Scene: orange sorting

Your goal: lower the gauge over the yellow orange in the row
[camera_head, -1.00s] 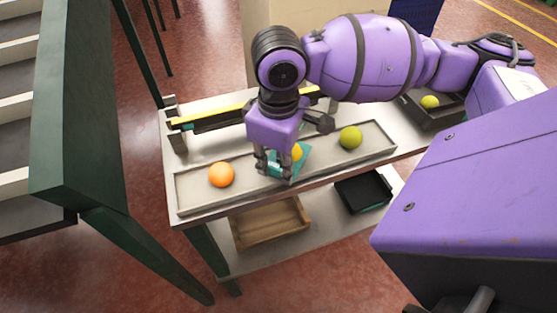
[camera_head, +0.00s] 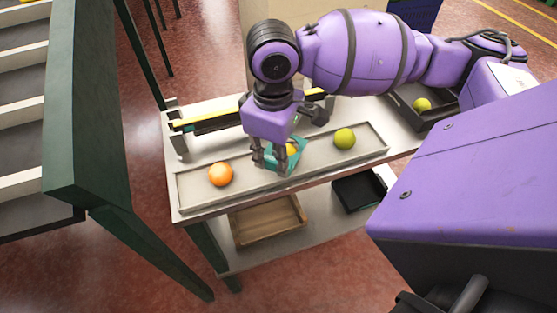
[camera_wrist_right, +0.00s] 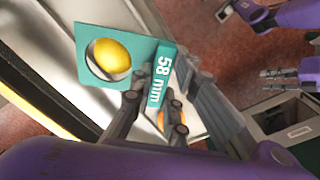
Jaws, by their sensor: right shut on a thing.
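My right gripper (camera_head: 270,162) is shut on the teal gauge (camera_head: 297,156), over the middle of the row tray (camera_head: 225,197). The gauge (camera_wrist_right: 148,50) is a plate with a round hole and a "58 mm" label. The yellow orange (camera_head: 291,149) is partly hidden by gauge and gripper in the head view. In the right wrist view the yellow orange (camera_wrist_right: 111,57) shows in the hole, with a gap at its lower left edge. I cannot tell how far the plate is down around it. My left gripper (camera_wrist_right: 283,80) appears at the right of the wrist view, fingers apart and empty.
In the tray, an orange fruit (camera_head: 220,174) lies left and a green one (camera_head: 344,139) right. A dark bin (camera_head: 440,112) with a green fruit (camera_head: 422,104) stands at right. A yellow-topped rail (camera_head: 205,120) runs behind. A wooden tray (camera_head: 268,222) and black tray (camera_head: 360,193) sit below.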

